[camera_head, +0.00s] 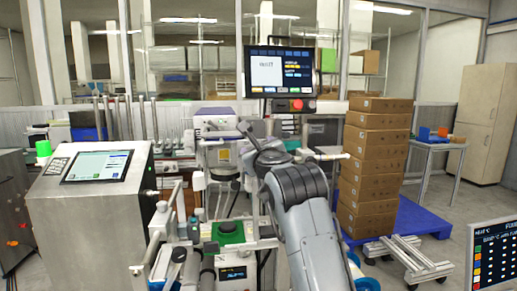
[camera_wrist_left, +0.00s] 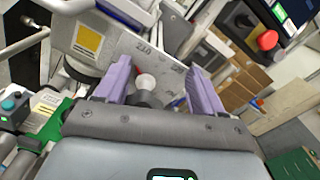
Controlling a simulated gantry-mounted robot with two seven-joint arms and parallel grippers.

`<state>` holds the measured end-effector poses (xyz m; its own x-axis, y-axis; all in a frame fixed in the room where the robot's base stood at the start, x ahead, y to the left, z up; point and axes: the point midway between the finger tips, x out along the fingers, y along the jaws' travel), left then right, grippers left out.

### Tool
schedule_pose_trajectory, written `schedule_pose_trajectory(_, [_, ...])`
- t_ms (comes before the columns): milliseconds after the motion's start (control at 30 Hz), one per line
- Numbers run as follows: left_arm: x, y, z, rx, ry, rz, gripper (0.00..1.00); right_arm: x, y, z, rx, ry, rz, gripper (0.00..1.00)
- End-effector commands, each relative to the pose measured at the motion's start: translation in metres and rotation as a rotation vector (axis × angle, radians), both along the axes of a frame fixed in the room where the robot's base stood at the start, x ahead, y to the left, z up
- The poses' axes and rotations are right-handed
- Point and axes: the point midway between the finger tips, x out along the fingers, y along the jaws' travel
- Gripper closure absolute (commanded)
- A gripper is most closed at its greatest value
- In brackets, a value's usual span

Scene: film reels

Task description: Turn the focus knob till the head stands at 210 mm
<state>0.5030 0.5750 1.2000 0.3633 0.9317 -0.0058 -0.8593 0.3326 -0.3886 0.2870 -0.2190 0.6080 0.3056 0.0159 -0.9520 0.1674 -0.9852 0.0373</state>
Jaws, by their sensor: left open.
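In the left wrist view my left gripper (camera_wrist_left: 162,88) is open, with its two purple fingers spread on either side of a pale round knob (camera_wrist_left: 147,83) on a dark grey stem. I cannot tell whether a finger touches it. Behind it is a light grey scale plate (camera_wrist_left: 122,47) with printed numbers, one of which looks like 210, and a small red mark near the knob. The exact reading is not clear. In the head view a grey arm (camera_head: 297,188) reaches up to the stand (camera_head: 222,157); its fingers and the knob cannot be made out there.
A monitor (camera_head: 282,72) with a red button (camera_head: 297,104) stands above the stand. A steel console (camera_head: 95,215) is at the left. Stacked cardboard boxes (camera_head: 375,160) stand on a blue pallet (camera_head: 415,218) at the right.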

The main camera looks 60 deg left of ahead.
Motion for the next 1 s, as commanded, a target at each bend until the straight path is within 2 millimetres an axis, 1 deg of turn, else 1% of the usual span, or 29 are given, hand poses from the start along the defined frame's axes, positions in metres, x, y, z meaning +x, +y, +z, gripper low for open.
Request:
schedule_pose_trajectory(167, [-0.003,-0.004,0.002,0.003,0.0,0.002,0.32,0.0,-0.001,0.001,-0.004,-0.001,0.003,0.57])
schedule_pose_trajectory(267, [-0.006,-0.011,0.002,0.005,-0.001,0.004,0.32,0.0,-0.001,0.001,-0.004,-0.001,0.002,0.57])
schedule_pose_trajectory(367, [-0.01,-0.022,0.002,0.005,0.0,0.002,0.32,0.0,-0.001,0.002,-0.002,0.0,0.001,0.57])
schedule_pose_trajectory(733, [-0.03,-0.076,0.001,0.002,0.0,0.0,0.32,0.0,0.002,0.009,0.007,-0.001,-0.004,0.57])
schedule_pose_trajectory(900, [-0.036,-0.092,0.001,0.0,0.001,0.0,0.32,0.0,0.002,0.012,0.008,-0.001,-0.006,0.57])
schedule_pose_trajectory(1000, [-0.038,-0.098,0.0,0.0,0.001,0.0,0.32,0.0,0.002,0.012,0.008,-0.001,-0.006,0.57])
